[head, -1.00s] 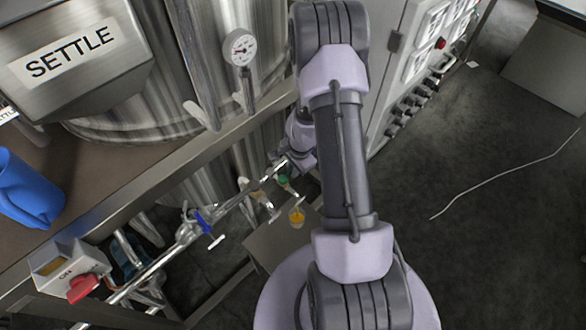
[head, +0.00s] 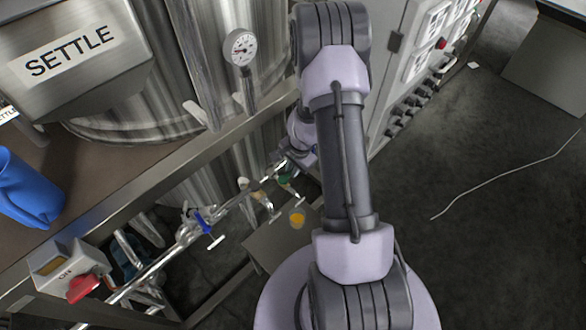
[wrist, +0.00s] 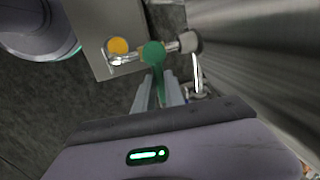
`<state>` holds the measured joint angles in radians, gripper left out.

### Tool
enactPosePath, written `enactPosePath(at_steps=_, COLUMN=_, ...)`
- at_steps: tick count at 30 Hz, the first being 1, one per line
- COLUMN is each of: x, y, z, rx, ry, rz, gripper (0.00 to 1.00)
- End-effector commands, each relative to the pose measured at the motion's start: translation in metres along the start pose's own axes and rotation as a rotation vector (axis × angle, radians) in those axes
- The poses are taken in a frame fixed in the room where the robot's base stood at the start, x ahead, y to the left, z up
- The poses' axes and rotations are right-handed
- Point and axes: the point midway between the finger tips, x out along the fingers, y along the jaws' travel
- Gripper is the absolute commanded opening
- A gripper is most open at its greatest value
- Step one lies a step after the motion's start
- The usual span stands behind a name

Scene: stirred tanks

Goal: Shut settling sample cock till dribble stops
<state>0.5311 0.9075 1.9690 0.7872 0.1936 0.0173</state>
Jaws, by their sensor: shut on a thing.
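The sample cock has a green handle (wrist: 153,53), seen at the top middle of the wrist view and small beside my arm in the head view (head: 284,179). My gripper (wrist: 158,80) is shut on this green handle, with one finger on each side of it. A cup of orange-yellow liquid (wrist: 117,46) stands left of the handle and shows below the pipe in the head view (head: 297,217). The cock's outlet is too small to tell whether any liquid dribbles. The tank casing carries a SETTLE label (head: 70,50).
A blue valve handle (head: 204,223) and a pale fitting (head: 243,184) sit along the same pipe. A dial gauge (head: 240,47) stands on the tank. A control cabinet (head: 410,70) stands right. Open floor lies far right.

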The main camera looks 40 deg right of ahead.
Motion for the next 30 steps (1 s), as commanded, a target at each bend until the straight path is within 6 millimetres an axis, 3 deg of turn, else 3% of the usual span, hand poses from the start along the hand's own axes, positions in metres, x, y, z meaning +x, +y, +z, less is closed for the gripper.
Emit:
enactPosePath(at_steps=1, x=0.000, y=0.000, z=0.000, rx=-0.001, ry=0.000, rz=0.000, gripper=0.00)
enactPosePath(at_steps=2, x=0.000, y=0.000, z=0.000, rx=-0.001, ry=0.000, rz=0.000, gripper=0.20)
enactPosePath(at_steps=4, x=0.000, y=0.000, z=0.000, rx=-0.001, ry=0.000, rz=0.000, gripper=0.34)
enactPosePath(at_steps=5, x=0.000, y=0.000, z=0.000, rx=-0.001, ry=0.000, rz=0.000, gripper=0.36)
enactPosePath(at_steps=13, x=-0.001, y=0.000, z=0.000, rx=0.000, ry=0.000, rz=0.000, gripper=0.36)
enactPosePath(at_steps=16, x=-0.010, y=-0.001, z=0.000, rx=0.000, ry=0.001, rz=-0.001, gripper=0.36)
enactPosePath(at_steps=30, x=-0.138, y=-0.002, z=-0.001, rx=0.001, ry=0.002, rz=-0.002, gripper=0.36)
